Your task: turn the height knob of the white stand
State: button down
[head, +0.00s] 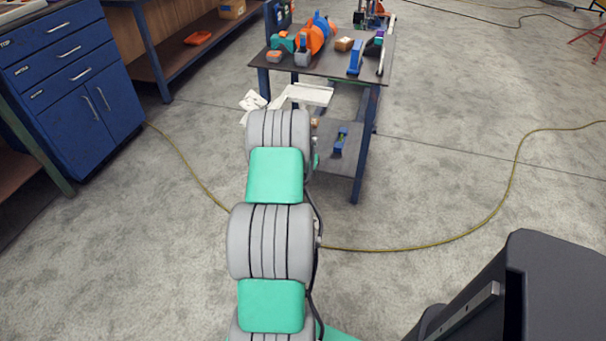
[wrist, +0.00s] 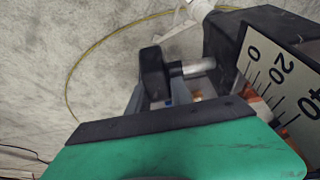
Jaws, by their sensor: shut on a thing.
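White parts (head: 308,95), which look like part of the white stand, show at the table's near edge in the head view, beyond my arm. My arm hides most of that spot and my gripper there. In the wrist view my gripper (wrist: 190,70) is partly seen past its green body. A dark block (wrist: 153,75) stands left of a short silver rod (wrist: 198,67), with a larger black body (wrist: 228,38) on the right. The gripper is shut on what appears to be the height knob; the grip itself is not clear. A white plate (wrist: 275,75) with a 0, 20, 40 scale fills the right.
The dark table (head: 330,65) carries an orange pipe (head: 312,40) and a blue block (head: 355,58). Its lower shelf (head: 335,162) holds a small blue item (head: 340,138). A blue cabinet (head: 70,75) stands left. A yellow cable (head: 430,240) crosses the otherwise open floor.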

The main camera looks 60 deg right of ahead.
dwell(0.4)
jog(key=c, duration=1.2)
grip_release()
jog(key=shift+o, duration=0.2)
jog(key=v, duration=0.6)
jog(key=shift+r, duration=0.35)
jog(key=shift+a+r, duration=0.25)
jog(key=shift+r, duration=0.25)
